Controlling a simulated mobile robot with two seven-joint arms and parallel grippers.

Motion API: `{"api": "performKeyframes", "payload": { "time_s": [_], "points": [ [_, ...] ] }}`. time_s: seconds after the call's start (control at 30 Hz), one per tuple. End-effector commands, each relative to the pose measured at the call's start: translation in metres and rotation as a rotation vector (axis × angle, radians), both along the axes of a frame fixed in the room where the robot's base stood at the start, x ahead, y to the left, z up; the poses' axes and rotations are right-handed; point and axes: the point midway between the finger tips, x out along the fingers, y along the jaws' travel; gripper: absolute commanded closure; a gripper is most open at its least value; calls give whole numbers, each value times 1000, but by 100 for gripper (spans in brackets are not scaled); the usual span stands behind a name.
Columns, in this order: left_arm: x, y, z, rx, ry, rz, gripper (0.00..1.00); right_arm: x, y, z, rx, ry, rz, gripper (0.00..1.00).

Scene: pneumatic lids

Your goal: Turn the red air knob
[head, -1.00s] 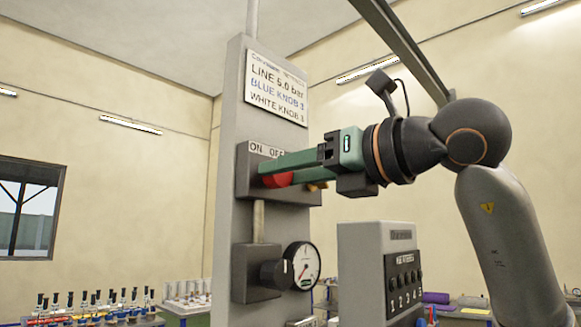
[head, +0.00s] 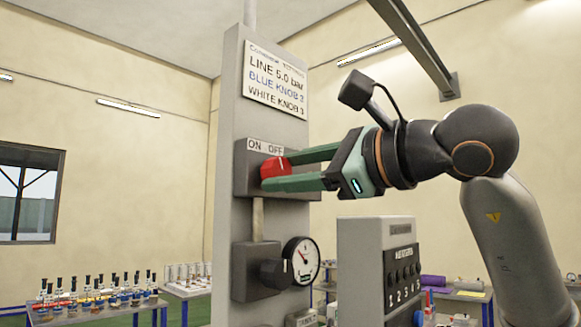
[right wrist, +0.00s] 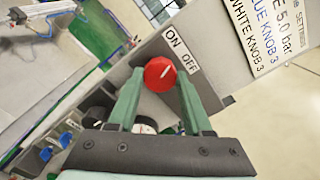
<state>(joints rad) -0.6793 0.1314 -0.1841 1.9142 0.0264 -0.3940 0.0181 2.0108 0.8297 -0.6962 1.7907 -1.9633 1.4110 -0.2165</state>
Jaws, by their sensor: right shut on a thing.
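The red air knob (head: 273,167) is on a grey box on the column, below an ON/OFF label (head: 265,147). My right gripper (head: 277,170) is shut on the knob, one finger above it and one below. In the right wrist view the round red knob (right wrist: 160,74) with a white mark sits between the tips of my right gripper (right wrist: 158,80). A pressure gauge (head: 302,261) is lower on the column, its needle pointing up and left. My left gripper is not in view.
A black knob (head: 273,272) sticks out beside the gauge. A sign (head: 276,80) hangs above the red knob. Tables with bottles and tubes (head: 90,300) stand at lower left.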

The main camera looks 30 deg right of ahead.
Motion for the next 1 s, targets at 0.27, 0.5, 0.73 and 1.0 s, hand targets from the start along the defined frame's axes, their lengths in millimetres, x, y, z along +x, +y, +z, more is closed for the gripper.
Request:
{"api": "performKeyframes", "payload": {
  "time_s": [0.27, 0.5, 0.73, 1.0],
  "points": [
    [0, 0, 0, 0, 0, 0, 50, -1, 0, 1, -216, -78, 0, 100],
    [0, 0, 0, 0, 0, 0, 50, 0, 0, 1, -347, -123, 1, 100],
    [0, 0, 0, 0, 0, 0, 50, 0, 0, 1, -409, -144, 0, 100],
    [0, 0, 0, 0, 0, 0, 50, 0, 0, 1, -427, -150, 0, 100]
  ]
}}
